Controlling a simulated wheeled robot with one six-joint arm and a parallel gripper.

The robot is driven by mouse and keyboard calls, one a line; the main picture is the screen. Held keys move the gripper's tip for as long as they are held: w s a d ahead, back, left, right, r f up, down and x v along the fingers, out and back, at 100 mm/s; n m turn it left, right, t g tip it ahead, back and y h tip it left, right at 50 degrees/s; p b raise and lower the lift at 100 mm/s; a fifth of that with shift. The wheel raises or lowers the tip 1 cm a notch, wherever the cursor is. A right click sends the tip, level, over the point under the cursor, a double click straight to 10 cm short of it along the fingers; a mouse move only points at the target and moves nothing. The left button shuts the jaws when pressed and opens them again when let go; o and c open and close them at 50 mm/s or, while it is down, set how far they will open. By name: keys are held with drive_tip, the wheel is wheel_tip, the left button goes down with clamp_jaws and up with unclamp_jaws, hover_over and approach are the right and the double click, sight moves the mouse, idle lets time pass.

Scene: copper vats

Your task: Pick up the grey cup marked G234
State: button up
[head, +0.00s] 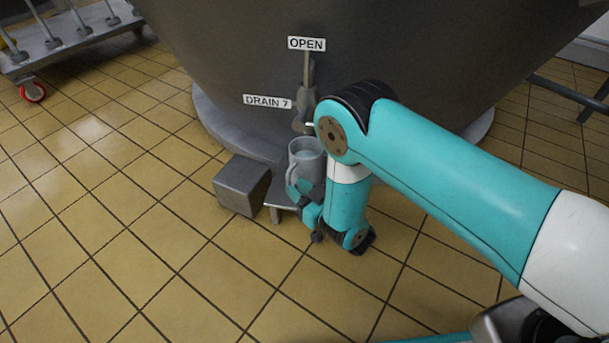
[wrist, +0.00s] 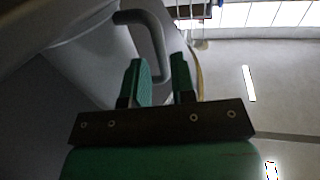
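A grey cup (head: 306,160) stands upright on a small low metal stand (head: 282,199) below the drain valve. A pale surface shows inside it. Its handle is on the near left side, partly covered by my gripper (head: 302,194). I cannot read any marking on the cup. In the wrist view the cup's grey handle (wrist: 152,48) curves down from the upper left, and its lower end appears in the gap between the fingers of my gripper (wrist: 162,76). The fingers are apart, with narrow gaps beside the handle.
A metal block (head: 241,186) sits left of the stand. The large vat (head: 420,60) rises behind, with a valve (head: 304,105) above the cup and labels "OPEN" (head: 307,44) and "DRAIN 7" (head: 267,102). A wheeled rack (head: 70,40) stands far left. The tiled floor in front is clear.

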drive_tip(key=b+x, duration=0.2)
drive_tip(key=x, duration=0.1)
drive_tip(key=shift+w+a, duration=0.15)
clamp_jaws()
drive_tip(key=shift+r+p, duration=0.2)
drive_tip(key=shift+p, duration=0.1)
